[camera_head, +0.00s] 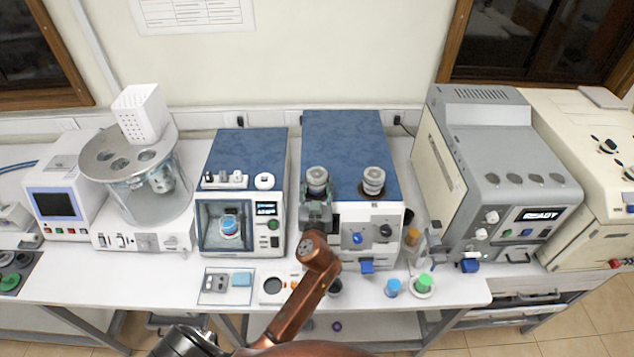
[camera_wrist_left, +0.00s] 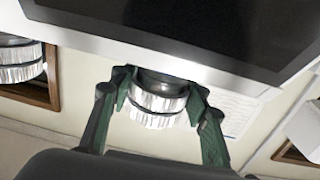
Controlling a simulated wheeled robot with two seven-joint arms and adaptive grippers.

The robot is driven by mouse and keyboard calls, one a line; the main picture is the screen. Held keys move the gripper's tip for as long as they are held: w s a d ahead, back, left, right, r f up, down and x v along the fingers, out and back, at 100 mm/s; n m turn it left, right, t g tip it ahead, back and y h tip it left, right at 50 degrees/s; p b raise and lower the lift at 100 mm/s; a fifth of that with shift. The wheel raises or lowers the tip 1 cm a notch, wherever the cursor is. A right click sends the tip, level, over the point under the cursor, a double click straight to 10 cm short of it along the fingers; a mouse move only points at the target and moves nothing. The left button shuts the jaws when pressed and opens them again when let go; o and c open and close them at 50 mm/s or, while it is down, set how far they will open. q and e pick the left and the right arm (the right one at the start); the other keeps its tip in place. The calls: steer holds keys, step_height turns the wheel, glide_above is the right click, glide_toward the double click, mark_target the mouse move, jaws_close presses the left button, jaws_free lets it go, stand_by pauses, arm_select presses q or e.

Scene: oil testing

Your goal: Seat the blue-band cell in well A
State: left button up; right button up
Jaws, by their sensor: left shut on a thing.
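My left gripper (camera_head: 316,212) is at the front left of the blue-topped two-position unit (camera_head: 343,135). It is shut on a grey ribbed cylindrical cell (camera_head: 316,177), which stands upright above the fingers. In the left wrist view, the gripper's green fingers (camera_wrist_left: 155,95) close on both sides of this silver cell (camera_wrist_left: 155,112). No blue band shows clearly on it, and I cannot tell whether its base rests in a well. A similar cell (camera_head: 373,179) stands at the unit's right position and also shows in the left wrist view (camera_wrist_left: 20,62). My right gripper is out of view.
Blue-capped (camera_head: 393,287) and green-capped (camera_head: 424,282) items sit at the bench front. A large grey instrument (camera_head: 490,165) stands to the right.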

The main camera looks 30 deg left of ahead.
arm_select(q)
steer(key=shift+r, duration=0.1)
steer(key=shift+b, duration=0.3)
steer(key=o, duration=1.4)
steer(key=shift+o, duration=0.5)
steer(key=shift+f, duration=0.2)
steer(key=shift+f, duration=0.1)
steer(key=shift+s, duration=0.1)
